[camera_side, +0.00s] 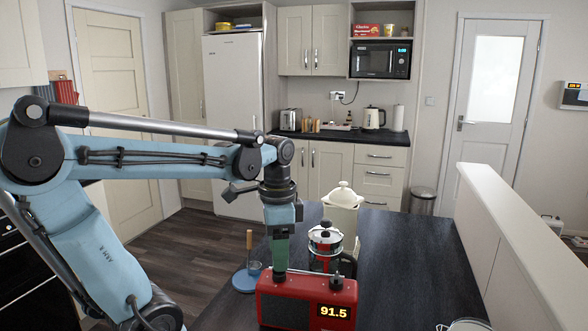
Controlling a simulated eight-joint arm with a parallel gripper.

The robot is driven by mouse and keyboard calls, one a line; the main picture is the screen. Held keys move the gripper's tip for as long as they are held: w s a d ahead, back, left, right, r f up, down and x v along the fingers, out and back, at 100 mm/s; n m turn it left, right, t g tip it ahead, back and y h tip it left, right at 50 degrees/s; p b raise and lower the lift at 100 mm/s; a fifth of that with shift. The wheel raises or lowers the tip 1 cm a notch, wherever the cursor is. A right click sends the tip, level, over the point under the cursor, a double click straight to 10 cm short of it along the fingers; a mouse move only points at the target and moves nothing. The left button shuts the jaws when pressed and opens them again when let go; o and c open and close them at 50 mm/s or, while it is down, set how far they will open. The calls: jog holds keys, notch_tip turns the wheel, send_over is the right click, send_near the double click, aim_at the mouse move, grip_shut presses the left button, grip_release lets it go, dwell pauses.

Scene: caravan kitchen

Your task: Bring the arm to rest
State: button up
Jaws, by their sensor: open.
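My arm reaches in from the left, with its wrist bent downward over the dark worktop (400,255). My gripper (280,268) points down at the top left of a red radio (310,290) whose display reads 91.5. I cannot tell from this one view whether the fingertips touch the radio or are just behind or above it. The jaws are open, and I see nothing held between them.
A blue round stand with a wooden post (245,280) is to the left. A white ledge (510,240) borders the worktop's right side.

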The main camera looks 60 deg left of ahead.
notch_tip(320, 180, down, 4)
jog(key=shift+f, duration=0.1)
jog(key=n, duration=0.3)
jog(key=shift+n, duration=0.4)
jog(key=n, duration=0.4)
jog(key=shift+n, duration=0.3)
jog(key=n, duration=0.7)
jog(key=shift+n, duration=0.4)
jog(key=m, duration=0.5)
jog(key=shift+m, duration=0.3)
jog(key=m, duration=0.5)
